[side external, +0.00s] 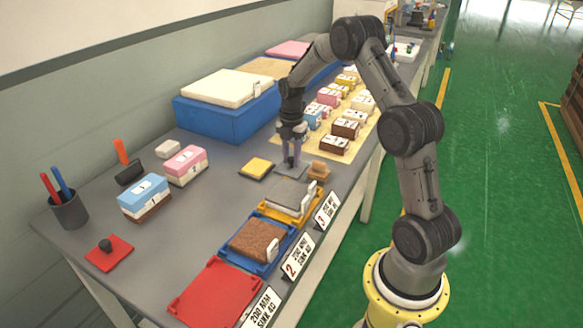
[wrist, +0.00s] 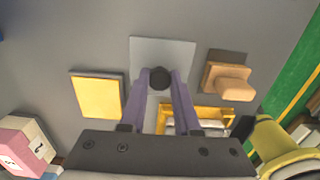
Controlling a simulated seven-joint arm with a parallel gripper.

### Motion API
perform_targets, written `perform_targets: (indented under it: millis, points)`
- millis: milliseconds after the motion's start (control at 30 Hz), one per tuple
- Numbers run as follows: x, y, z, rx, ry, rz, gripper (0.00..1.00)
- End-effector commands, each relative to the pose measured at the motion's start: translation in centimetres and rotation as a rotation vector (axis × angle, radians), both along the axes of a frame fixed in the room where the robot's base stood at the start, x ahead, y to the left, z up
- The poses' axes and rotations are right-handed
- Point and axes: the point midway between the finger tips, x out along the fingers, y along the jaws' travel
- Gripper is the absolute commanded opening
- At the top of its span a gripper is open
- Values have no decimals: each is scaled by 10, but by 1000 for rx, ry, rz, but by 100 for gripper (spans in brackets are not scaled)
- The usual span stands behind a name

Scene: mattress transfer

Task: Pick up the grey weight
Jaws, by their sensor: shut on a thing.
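The grey weight looks like a flat grey square plate (wrist: 175,50) with a dark round knob (wrist: 160,78). In the wrist view the knob sits between the purple fingertips of my gripper (wrist: 160,82), which is shut on it. In the side view my gripper (side external: 292,162) points straight down over the grey plate (side external: 300,172), beside the tabletop's middle. The plate looks on or very close to the table; I cannot tell if there is a gap.
A yellow square block (side external: 257,168) lies left of the weight and a brown block (side external: 318,170) right of it. In front stand a yellow tray (side external: 266,210) with a grey slab, a blue tray (side external: 270,268) with a brown slab, and a red tray (side external: 205,298). A blue box (side external: 215,117) stands behind.

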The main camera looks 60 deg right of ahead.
Motion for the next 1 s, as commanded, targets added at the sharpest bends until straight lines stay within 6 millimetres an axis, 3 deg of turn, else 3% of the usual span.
perform_targets:
  millis: [667,867,1000]
  points:
    - [1,-1,4,-3,-5,0,0]
    - [2,-1,19,-4,-7,0,0]
    - [-3,2,41,-5,-7,0,0]
